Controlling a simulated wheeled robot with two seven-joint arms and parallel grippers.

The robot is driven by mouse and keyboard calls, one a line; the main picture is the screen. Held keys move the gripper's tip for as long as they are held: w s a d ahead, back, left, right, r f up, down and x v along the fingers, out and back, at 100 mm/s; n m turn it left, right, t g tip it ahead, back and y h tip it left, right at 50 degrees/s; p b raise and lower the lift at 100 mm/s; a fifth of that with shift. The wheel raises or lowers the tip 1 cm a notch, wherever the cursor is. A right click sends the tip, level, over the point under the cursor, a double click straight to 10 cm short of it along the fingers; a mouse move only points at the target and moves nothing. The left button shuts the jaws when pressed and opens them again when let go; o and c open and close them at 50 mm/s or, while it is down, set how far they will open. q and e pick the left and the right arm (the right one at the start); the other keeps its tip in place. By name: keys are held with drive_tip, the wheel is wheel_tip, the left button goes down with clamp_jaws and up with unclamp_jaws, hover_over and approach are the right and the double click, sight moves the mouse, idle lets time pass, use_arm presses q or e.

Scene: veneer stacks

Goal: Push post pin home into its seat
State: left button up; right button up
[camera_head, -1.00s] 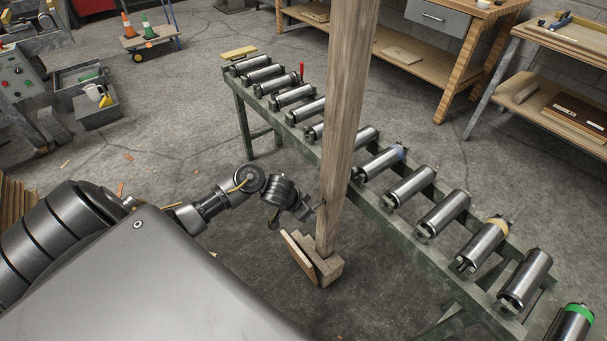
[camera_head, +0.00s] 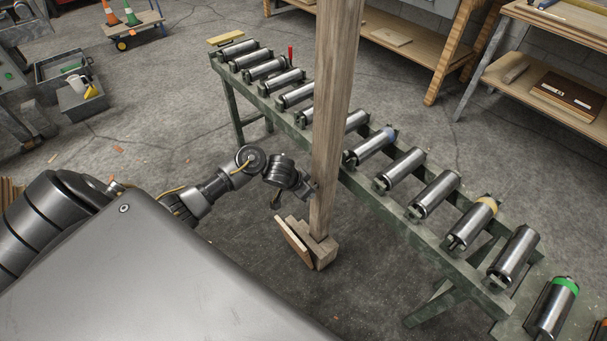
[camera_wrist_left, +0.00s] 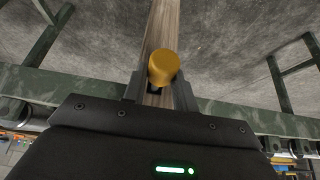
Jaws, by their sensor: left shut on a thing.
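The tall wooden post (camera_head: 332,110) stands upright on a wooden block base (camera_head: 322,254), with a thin board leaning beside it. My left gripper (camera_head: 312,190) is at the lower part of the post, on its left side. In the left wrist view, the post (camera_wrist_left: 164,22) runs up beyond the fingers. The pin's yellow rounded head (camera_wrist_left: 163,66) shows between the tips of my left gripper (camera_wrist_left: 158,92), which is shut on the pin. The pin's shaft and its seat are mostly hidden, so I cannot tell how deep it sits. My right gripper is not in view.
A green roller conveyor (camera_head: 395,222) with several steel rollers runs diagonally close behind the post. Workbenches (camera_head: 555,60) stand at the back right. A grey bin (camera_head: 78,100) stands at the far left. The floor left of the post is open.

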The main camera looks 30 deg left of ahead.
use_arm(q)
drive_tip(key=shift+w+d, duration=0.2)
drive_tip(key=shift+w, duration=0.45)
drive_tip(key=shift+w+d, duration=0.1)
drive_tip(key=shift+w, duration=0.25)
drive_tip(key=shift+w, duration=0.2)
drive_tip(key=shift+w+d, duration=0.1)
